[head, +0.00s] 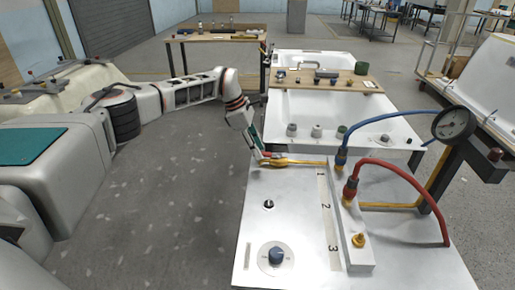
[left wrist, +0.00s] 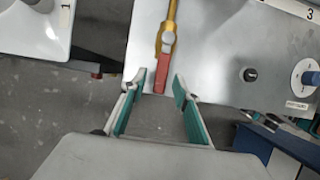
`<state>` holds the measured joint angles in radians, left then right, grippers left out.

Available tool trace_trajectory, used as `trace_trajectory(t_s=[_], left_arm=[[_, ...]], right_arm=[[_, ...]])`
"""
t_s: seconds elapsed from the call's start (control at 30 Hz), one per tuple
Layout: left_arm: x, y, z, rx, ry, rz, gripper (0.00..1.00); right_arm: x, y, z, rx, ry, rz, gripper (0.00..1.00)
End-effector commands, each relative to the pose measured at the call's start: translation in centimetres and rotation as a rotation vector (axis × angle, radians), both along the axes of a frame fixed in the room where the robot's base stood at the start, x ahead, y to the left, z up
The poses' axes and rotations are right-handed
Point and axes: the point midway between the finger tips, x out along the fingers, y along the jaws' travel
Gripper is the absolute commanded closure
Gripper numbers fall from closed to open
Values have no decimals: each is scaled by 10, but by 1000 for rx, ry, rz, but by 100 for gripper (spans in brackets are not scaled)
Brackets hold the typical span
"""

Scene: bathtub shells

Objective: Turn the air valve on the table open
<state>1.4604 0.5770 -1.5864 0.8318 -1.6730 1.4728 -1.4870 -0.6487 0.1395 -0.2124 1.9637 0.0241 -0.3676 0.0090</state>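The air valve is a brass body (head: 296,162) with a red lever, at the far left part of the white table (head: 285,210), beside the manifold's number 1 end. In the left wrist view the brass body (left wrist: 169,30) runs up from the red lever (left wrist: 162,76), in line with it. My left gripper (head: 263,157) is at the lever's end, over the table's left edge. In the left wrist view its teal-lined fingers (left wrist: 157,88) are spread, one on each side of the lever's tip, with gaps on both sides. My right gripper is in neither view.
A blue hose (head: 385,119) and a red hose (head: 412,173) rise from the manifold (head: 346,215). A pressure gauge (head: 454,124) stands at the right. A small black knob (head: 268,204) and a blue dial knob (head: 276,255) sit nearer. A white tub (head: 370,110) lies beyond the table.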

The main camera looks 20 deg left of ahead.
Motion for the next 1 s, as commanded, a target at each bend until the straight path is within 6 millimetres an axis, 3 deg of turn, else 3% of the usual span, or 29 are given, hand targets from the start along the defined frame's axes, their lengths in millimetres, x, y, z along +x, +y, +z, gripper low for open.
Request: trace_trajectory(t_s=[0.23, 0.7, 1.0], left_arm=[[-1, 6, 15, -1, -1, 1, 69], [-12, 37, 96, 1, -3, 1, 69], [-15, 44, 111, 1, 0, 0, 69]], right_arm=[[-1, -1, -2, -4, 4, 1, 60], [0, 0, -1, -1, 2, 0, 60], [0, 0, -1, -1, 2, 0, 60]])
